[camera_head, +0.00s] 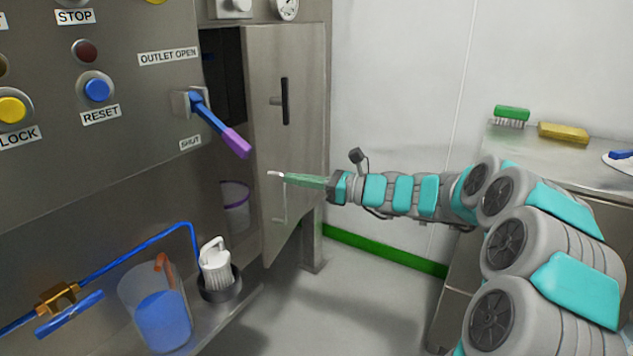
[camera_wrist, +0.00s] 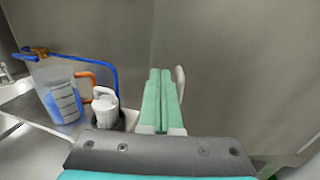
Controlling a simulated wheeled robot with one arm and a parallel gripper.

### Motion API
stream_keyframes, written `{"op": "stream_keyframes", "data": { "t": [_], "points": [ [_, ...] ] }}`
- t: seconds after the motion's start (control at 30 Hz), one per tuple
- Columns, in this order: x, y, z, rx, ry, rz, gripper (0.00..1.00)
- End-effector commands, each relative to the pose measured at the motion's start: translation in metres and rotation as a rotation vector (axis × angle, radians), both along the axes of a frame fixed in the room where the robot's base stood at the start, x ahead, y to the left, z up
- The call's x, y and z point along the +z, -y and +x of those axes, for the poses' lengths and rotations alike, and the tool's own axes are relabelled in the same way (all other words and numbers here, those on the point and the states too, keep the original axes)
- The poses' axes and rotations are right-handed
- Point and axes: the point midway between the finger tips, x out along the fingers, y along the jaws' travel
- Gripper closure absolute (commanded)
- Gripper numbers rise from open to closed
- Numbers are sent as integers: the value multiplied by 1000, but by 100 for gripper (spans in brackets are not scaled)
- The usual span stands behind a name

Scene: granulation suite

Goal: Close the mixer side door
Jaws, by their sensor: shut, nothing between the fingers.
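The mixer side door (camera_head: 288,130) is a grey metal panel with a black vertical handle (camera_head: 285,101). It stands ajar, and a dark gap shows along its left side. My gripper (camera_head: 276,175) is shut and empty, with its green fingers pointing left in front of the lower part of the door. In the wrist view, my gripper's green fingers (camera_wrist: 160,75) lie together in front of a grey metal surface. A small pale curved piece shows just right of the fingertips. I cannot tell whether the fingers touch the door.
A blue lever with a purple grip (camera_head: 220,130) sticks out left of the door. A jug of blue liquid (camera_head: 158,310) and a white-capped container (camera_head: 216,265) stand on the lower ledge.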

Motion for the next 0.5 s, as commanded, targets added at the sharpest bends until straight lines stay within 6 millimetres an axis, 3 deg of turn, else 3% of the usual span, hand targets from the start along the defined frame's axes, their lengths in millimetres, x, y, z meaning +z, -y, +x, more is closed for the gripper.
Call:
{"op": "stream_keyframes", "data": {
  "t": [0.2, 0.5],
  "points": [
    [-1, -34, 13, 0, -1, -2, 100],
    [-1, -51, 20, -4, -2, 0, 100]
  ]
}}
